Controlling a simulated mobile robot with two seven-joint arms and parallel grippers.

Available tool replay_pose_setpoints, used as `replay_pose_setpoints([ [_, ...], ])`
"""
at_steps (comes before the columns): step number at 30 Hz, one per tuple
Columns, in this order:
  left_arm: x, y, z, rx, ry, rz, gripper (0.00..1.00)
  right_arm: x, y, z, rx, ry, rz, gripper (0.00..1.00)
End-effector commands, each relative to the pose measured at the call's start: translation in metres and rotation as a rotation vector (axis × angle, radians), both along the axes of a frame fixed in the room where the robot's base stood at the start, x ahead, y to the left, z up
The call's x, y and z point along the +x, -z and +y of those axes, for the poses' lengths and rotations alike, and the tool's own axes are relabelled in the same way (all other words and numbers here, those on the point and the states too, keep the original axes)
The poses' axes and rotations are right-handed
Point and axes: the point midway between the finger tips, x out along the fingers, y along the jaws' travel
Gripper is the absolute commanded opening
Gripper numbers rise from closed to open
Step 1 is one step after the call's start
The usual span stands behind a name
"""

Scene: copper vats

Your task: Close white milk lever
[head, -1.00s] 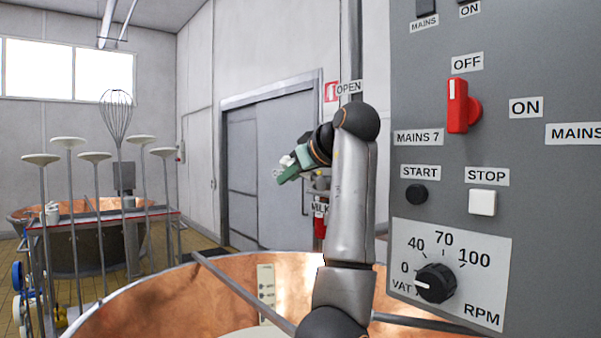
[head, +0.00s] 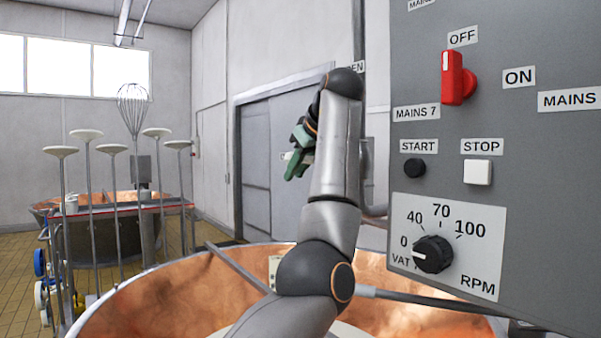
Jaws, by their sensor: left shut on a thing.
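My left gripper (head: 295,170) has green fingers and hangs in front of the grey door, pointing down and left. It is shut on the white milk lever, which is mostly hidden behind the fingers and my arm. A small white label (head: 285,156) shows just left of the fingers, too small to read. The OPEN label (head: 357,67) is partly covered by my arm at the upper right. My right gripper is not in view.
A grey control panel (head: 540,200) with a red switch (head: 456,78) and a dial stands close on the right. A copper vat (head: 150,305) lies below my arm. A rack with several white discs (head: 86,135) stands at left.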

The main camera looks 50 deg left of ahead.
Motion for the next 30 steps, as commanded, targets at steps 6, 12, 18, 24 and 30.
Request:
replay_pose_setpoints([
  [6, -0.0022, -0.0001, 0.0, -0.009, 0.002, -0.002, 0.0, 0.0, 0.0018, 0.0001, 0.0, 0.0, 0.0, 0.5],
  [12, -0.002, 0.0001, -0.0001, -0.01, 0.002, -0.001, 0.0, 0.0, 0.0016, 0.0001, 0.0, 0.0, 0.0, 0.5],
  [18, -0.002, 0.0003, -0.0001, -0.01, 0.001, 0.0, 0.36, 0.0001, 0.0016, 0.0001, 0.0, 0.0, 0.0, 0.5],
  [24, -0.0019, 0.0007, -0.0001, -0.009, 0.002, 0.001, 0.51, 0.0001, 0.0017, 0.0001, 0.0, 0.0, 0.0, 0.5],
  [30, -0.002, 0.0, -0.0009, -0.009, 0.002, 0.001, 0.51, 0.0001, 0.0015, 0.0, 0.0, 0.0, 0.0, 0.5],
])
